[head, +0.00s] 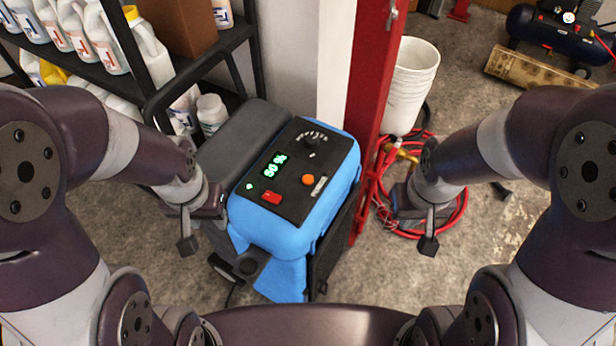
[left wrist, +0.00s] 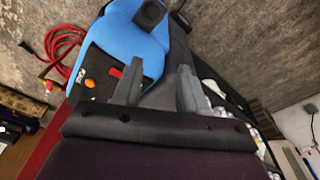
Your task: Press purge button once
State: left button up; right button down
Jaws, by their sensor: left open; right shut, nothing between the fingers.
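A blue machine (head: 270,235) stands in front of me with a sloped black control panel (head: 290,205). The panel carries a round orange button (head: 308,180), a red rocker switch (head: 272,197), a black knob (head: 311,140) and a lit green display (head: 275,166). A pale label beside the orange button is too small to read. My left gripper (head: 208,203) is at the machine's left side, apart from the button. In the left wrist view its fingers (left wrist: 160,88) are spread and empty, and the orange button (left wrist: 90,83) lies left of them. My right gripper (head: 403,205) is shut and empty, right of the machine.
A shelf of white jugs (head: 100,40) stands at the left. A red post (head: 376,90) rises close behind the machine's right side. White buckets (head: 412,85) and a coiled red hose (head: 440,215) are at the right. A compressor (head: 560,35) stands at the back right.

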pick_arm(q)
grip_shut()
dwell(1.5)
